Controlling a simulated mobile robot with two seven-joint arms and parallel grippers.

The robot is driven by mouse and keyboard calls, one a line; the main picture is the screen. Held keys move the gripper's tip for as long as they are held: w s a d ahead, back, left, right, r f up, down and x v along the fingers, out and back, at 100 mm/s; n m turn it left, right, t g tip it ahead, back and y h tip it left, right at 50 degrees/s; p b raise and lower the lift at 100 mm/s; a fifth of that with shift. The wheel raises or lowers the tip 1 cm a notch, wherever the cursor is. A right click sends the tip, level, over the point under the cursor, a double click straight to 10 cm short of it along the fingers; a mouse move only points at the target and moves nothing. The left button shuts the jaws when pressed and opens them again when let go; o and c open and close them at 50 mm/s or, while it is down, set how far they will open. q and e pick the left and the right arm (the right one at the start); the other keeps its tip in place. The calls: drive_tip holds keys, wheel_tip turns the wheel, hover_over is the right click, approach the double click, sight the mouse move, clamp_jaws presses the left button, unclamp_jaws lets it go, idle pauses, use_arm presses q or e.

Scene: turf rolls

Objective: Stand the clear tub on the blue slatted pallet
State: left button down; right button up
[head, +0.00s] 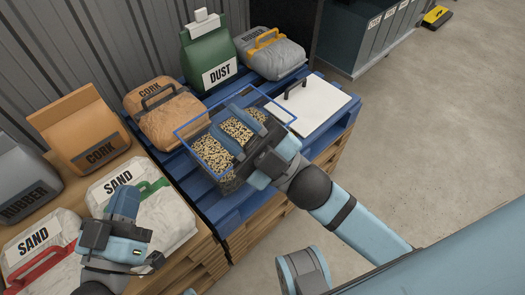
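The clear tub (205,166) has a blue rim and holds speckled grain. It sits over the near part of the blue slatted pallet (222,207) and looks upright. Whether its base rests flat on the slats is partly hidden. My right gripper (238,130) is over the tub, with its two fingers apart and grain showing between them. Its body covers the tub's right side. I see nothing clasped between the fingers. My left gripper (124,203) is over the sand bags at lower left, away from the tub; its finger gap is not clear.
On the pallet stand a cork bag (167,115), a green dust bag (207,55), a grey rubber bag (272,57) and a white board (316,107) with a dark handle. A wooden pallet (190,262) at left carries sand (168,216), cork and rubber bags.

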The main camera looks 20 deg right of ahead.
drive_tip(key=d+f+m+h, duration=0.4)
drive_tip(key=f+m+h, duration=0.5)
drive_tip(key=m, duration=0.6)
drive_tip(key=shift+s+d+m+h, duration=0.15)
drive_tip(key=shift+d+m+h, duration=0.15)
drive_tip(key=shift+h, duration=0.4)
drive_tip(key=shift+a+f, duration=0.1)
